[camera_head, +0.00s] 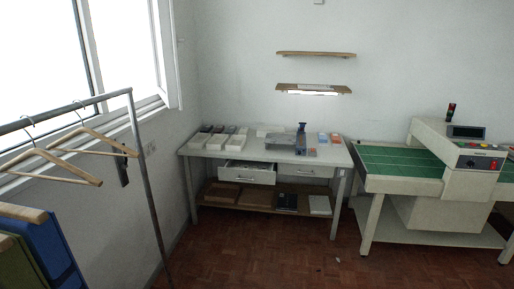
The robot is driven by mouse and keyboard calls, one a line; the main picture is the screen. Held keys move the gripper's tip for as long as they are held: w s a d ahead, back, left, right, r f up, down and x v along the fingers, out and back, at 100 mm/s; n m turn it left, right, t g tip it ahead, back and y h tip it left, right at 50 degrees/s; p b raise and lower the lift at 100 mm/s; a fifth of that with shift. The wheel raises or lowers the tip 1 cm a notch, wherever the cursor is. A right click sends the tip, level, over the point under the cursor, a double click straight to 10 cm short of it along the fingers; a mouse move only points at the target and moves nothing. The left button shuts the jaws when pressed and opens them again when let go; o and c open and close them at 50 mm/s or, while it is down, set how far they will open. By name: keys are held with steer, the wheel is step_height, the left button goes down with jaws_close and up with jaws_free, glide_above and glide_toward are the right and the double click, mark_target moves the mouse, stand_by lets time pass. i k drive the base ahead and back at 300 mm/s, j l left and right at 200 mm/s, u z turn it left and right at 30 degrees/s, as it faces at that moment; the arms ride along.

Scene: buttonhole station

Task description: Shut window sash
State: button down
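The window (122,45) is in the left wall at the upper left of the head view. It has a white frame and bright panes. A tall white frame member (168,50) stands at its right end, near the room corner. I cannot tell from this view how far the sash stands open. The clothes rail and hangers cover part of the window's lower edge. My gripper is not in view.
A metal clothes rail (148,185) with wooden hangers (92,142) stands before the window. A grey worktable (225,152) with a partly open drawer (247,173) stands in the corner. A green-topped machine (400,162) is at right. The brown floor (260,260) ahead is mostly clear.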

mark_target(164, 37)
steer(key=i+l, duration=0.1)
steer(key=i, duration=0.9)
steer(key=i+l, duration=0.1)
steer(key=i, duration=0.9)
steer(key=i+j+u, duration=0.1)
steer(key=i+u, duration=0.7)
steer(key=i, duration=0.25)
steer(key=i+l+u, duration=0.35)
steer(key=i, duration=0.15)
steer(key=i+l+u, duration=0.25)
steer(key=i+u, duration=0.15)
steer(key=i, duration=0.1)
